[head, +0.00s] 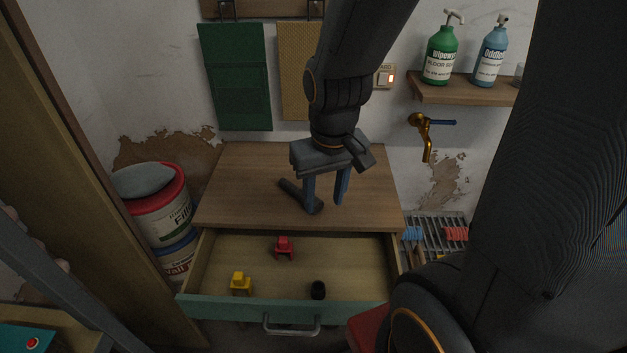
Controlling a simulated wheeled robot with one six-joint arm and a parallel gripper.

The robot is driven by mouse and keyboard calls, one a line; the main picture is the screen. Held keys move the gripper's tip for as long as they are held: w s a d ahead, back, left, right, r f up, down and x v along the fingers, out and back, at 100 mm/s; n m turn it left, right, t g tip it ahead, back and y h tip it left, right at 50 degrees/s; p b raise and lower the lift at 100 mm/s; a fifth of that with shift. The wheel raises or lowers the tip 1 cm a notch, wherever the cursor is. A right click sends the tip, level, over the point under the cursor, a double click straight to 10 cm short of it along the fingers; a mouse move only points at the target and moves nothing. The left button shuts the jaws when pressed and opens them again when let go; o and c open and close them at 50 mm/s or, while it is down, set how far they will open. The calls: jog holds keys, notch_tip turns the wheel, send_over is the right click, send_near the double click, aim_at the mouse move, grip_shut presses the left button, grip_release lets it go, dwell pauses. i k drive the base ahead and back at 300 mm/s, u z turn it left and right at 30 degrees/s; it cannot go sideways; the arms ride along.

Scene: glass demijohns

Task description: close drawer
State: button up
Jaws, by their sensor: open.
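The drawer (342,268) is pulled out from a wooden cabinet (235,190). Its green front (225,307) carries a grey bar handle (291,330) at the bottom of the view. Inside the drawer lie a small red object (284,247), a yellow object (241,283) and a black object (318,290). My gripper (325,205) points down over the cabinet top, behind the drawer, with its fingers apart. A dark grey piece (300,195) shows by the fingers; I cannot tell whether it touches them. The gripper is clear of the handle.
Stacked buckets (160,215) stand close to the cabinet's left. A shelf (465,90) holds a green bottle (439,55) and a blue bottle (489,58). A brass tap (425,135) juts from the wall above a floor grate (440,225). A wooden post (90,160) bounds the left.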

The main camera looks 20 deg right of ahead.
aim_at(359, 272)
jog(key=k, duration=1.3)
jog(key=z, duration=0.45)
jog(key=i, duration=0.8)
jog(key=z, duration=0.15)
